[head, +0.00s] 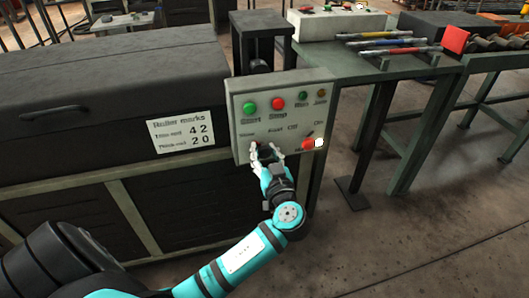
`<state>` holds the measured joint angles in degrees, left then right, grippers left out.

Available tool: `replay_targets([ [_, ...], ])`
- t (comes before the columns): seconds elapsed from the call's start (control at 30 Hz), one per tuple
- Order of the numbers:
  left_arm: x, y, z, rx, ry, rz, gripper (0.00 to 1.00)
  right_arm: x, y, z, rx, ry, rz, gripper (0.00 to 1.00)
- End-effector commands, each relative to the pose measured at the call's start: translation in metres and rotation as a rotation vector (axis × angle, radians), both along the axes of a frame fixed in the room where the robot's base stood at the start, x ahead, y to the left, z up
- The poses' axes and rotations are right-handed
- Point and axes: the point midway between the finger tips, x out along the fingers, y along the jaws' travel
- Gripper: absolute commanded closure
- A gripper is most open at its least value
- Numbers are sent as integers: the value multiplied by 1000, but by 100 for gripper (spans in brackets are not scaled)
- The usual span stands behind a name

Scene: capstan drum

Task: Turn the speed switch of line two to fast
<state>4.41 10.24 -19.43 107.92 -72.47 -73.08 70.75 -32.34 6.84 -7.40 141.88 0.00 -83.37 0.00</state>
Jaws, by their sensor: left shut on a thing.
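The grey control box (240,110) has a green button (250,106), a red button (278,104) and two small lamps along its top. Below are the labels Slow and Fast on the left, and Off and On on the right. My left gripper (266,152) is at the lower left of the box face, below Slow and Fast, shut on the speed switch there. Its fingers hide most of the switch, so I cannot tell which way it points. A red switch (308,144) sits under Off and On, right of my gripper. My right gripper is not in view.
A large dark cabinet (110,90) with a white "Roller marks" card (181,131) stands left of the box. A green bench (320,65) behind right holds several coloured-handled tools and a white case (337,24). The floor at lower right is clear.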

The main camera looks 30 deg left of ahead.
Motion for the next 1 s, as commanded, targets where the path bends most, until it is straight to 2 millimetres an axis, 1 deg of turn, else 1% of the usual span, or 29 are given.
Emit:
replay_targets([
  [0.23,0,0,0,7,10,1,100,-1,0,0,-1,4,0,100],
  [0.37,0,0,0,28,36,2,100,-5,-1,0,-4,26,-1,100],
  [0.43,-1,0,0,50,60,3,100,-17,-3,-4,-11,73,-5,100],
  [0.57,-1,0,1,104,124,3,100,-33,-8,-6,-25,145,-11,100],
  [1.0,-1,0,2,366,432,2,100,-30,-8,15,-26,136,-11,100],
])
